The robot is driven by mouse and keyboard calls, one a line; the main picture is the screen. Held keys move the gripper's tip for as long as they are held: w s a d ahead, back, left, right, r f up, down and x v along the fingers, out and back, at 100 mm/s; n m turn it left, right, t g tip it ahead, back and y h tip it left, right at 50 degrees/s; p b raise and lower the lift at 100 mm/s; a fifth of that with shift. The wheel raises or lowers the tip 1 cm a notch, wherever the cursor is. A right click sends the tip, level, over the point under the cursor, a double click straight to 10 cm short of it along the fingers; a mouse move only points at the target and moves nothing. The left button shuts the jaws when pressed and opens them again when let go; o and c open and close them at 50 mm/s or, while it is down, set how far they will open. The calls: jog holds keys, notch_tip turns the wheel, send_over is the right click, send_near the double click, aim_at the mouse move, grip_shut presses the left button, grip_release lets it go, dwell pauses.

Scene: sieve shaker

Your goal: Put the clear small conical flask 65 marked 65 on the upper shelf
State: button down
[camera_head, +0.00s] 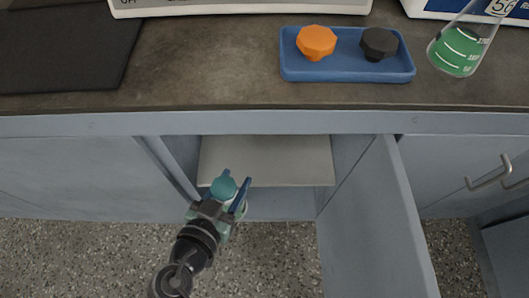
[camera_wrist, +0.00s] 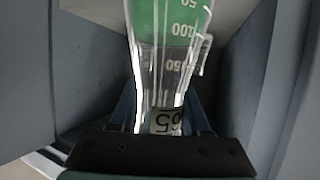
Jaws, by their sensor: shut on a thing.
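The conical flask 65 (camera_wrist: 165,75) is clear glass with green contents and a label reading 65 on its neck. My gripper (camera_head: 235,187) is shut on the flask's neck, with the flask's wide end pointing away from the wrist. In the head view, the flask (camera_head: 223,188) shows as a teal round shape between the blue fingers, at the cabinet opening. The upper shelf (camera_head: 265,160) is a pale board inside the open cabinet, just beyond the gripper in the picture. I cannot tell whether the flask touches it.
The visible shelf is bare. Above, the counter (camera_head: 210,60) carries a blue tray (camera_head: 345,73) with orange and black stoppers, and another green-filled flask (camera_head: 458,50).

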jog(key=shift+w+f+b, duration=0.2)
jog(key=shift+f+b, duration=0.2)
jog(key=shift+f, duration=0.05)
jog(key=r+b+x, duration=0.1)
jog(key=b+x, duration=0.1)
jog(key=x, duration=0.4)
jog(key=r+b+x, duration=0.1)
jog(key=b+x, duration=0.1)
jog(key=x, duration=0.4)
jog(key=w+d+r+b+x, duration=0.1)
jog(key=b+x, duration=0.1)
jog(key=x, duration=0.4)
jog(key=shift+r+b, duration=0.15)
jog(key=shift+b, duration=0.25)
jog(key=shift+r, duration=0.1)
jog(key=shift+c, duration=1.8)
grip_release()
